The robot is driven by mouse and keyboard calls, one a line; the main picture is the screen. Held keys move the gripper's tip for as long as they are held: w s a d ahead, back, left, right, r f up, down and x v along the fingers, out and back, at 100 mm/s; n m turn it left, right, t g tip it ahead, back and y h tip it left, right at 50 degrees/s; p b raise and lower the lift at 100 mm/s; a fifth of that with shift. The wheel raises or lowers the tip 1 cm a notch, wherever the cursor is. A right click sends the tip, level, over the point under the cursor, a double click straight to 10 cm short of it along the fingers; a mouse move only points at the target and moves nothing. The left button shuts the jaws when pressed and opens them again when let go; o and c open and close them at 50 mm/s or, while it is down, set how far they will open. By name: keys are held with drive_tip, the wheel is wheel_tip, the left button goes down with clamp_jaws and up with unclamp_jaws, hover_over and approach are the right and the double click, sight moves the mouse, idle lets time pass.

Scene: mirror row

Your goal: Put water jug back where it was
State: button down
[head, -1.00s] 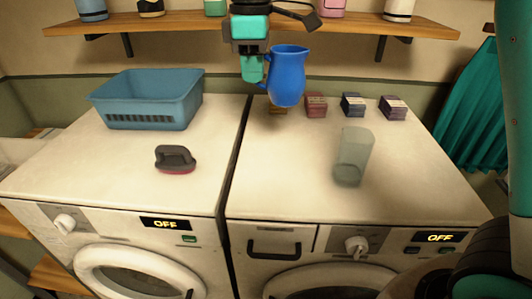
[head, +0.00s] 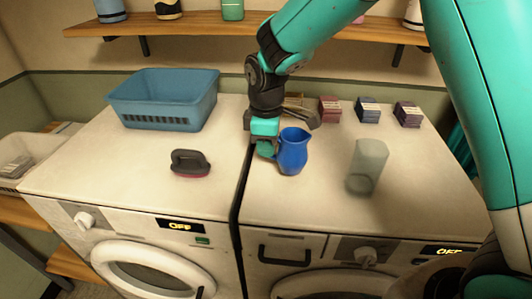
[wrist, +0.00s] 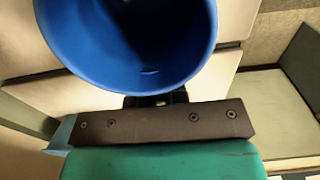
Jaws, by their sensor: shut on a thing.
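The blue water jug (head: 292,152) is upright over the left part of the right-hand machine's top, left of a clear glass. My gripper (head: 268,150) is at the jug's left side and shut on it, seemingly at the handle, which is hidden. I cannot tell whether the jug's base touches the machine top. In the wrist view the jug's open mouth (wrist: 140,40) fills the upper middle, just beyond the gripper's dark bar (wrist: 160,122).
The clear glass (head: 367,168) stands to the right of the jug. Small boxes (head: 368,110) line the back of the right machine (head: 320,205). A blue basket (head: 163,112) and a brush (head: 189,163) sit on the left machine. A wall shelf (head: 190,24) runs above.

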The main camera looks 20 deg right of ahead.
drive_tip(key=shift+f+p, duration=0.4)
drive_tip(key=shift+f, duration=1.35)
drive_tip(key=shift+f, duration=0.1)
drive_tip(key=shift+f, duration=0.1)
drive_tip(key=c, duration=1.1)
unclamp_jaws()
drive_tip(key=shift+c, duration=0.2)
